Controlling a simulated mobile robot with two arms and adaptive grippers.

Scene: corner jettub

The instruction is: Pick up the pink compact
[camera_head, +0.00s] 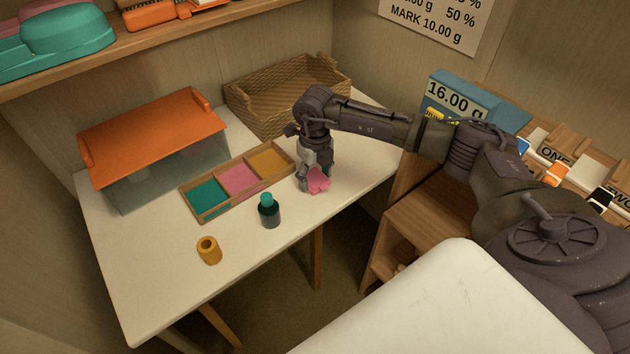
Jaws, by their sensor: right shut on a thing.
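The pink compact (319,183) is at the right part of the white table, beside the right end of the sorting tray. My right gripper (314,180) points down over it and is shut on it. The fingers hide part of the compact. I cannot tell whether the compact touches the table or is slightly above it. My left gripper is not in view.
A wooden tray (213,212) with teal, pink and yellow compartments lies left of my gripper. A dark bottle with a teal cap (269,212) and an orange ring (208,250) stand in front. A wicker basket (240,106) and an orange-lidded clear box (154,130) are behind.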

